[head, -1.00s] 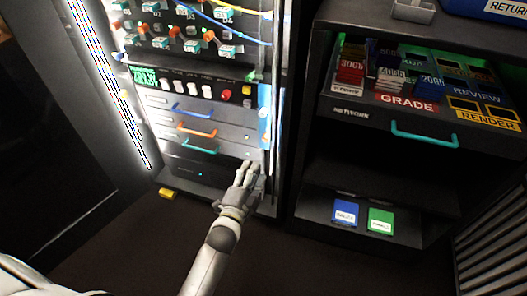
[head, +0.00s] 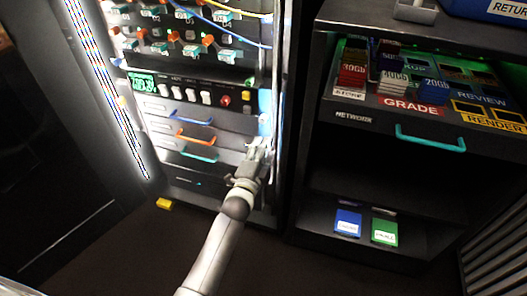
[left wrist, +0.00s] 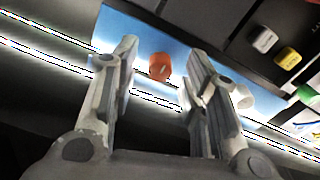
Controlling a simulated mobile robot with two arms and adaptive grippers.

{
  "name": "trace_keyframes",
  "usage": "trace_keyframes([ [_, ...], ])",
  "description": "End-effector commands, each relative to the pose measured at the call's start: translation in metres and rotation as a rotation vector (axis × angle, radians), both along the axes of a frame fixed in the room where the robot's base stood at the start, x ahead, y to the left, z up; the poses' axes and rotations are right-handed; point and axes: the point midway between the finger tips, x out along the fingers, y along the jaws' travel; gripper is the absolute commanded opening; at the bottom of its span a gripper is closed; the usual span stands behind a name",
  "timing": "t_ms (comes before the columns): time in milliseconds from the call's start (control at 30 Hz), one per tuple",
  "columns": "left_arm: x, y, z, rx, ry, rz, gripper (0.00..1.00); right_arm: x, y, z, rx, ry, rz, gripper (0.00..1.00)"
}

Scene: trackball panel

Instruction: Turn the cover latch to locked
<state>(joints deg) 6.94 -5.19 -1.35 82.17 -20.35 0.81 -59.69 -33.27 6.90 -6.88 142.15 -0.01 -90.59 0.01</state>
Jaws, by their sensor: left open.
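My left gripper (head: 259,152) is at the right edge of the rack front, beside the lower drawers. In the left wrist view the left gripper (left wrist: 160,85) is open, with its two fingers apart and nothing held between them. A small orange-red knob (left wrist: 160,67) on a light blue panel (left wrist: 190,55) shows between the fingertips; it may be the cover latch, but its lock position cannot be read. A pale round part (left wrist: 242,97) sits beside the right finger. The blue panel (head: 265,102) also shows above the gripper in the head view. My right gripper is not in view.
The rack has drawers with blue, orange (head: 196,136) and teal handles, below a row of white switches (head: 191,95) and a red button (head: 226,100). A dark shelf unit (head: 345,117) stands to the right. A yellow block (head: 164,203) lies at the rack's foot.

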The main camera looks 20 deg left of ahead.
Motion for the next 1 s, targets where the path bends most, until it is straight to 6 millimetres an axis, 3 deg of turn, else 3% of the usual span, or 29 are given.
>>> trace_keyframes([
  [367, 0.0060, -0.0003, -0.0001, -0.001, 0.001, 0.001, 0.41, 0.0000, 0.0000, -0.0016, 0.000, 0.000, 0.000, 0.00],
  [700, 0.0058, -0.0003, -0.0002, -0.001, 0.001, 0.001, 0.00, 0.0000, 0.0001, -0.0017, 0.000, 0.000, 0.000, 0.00],
  [1000, 0.0057, 0.0001, -0.0002, -0.008, 0.003, 0.000, 0.00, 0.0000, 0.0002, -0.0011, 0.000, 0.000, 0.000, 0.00],
])
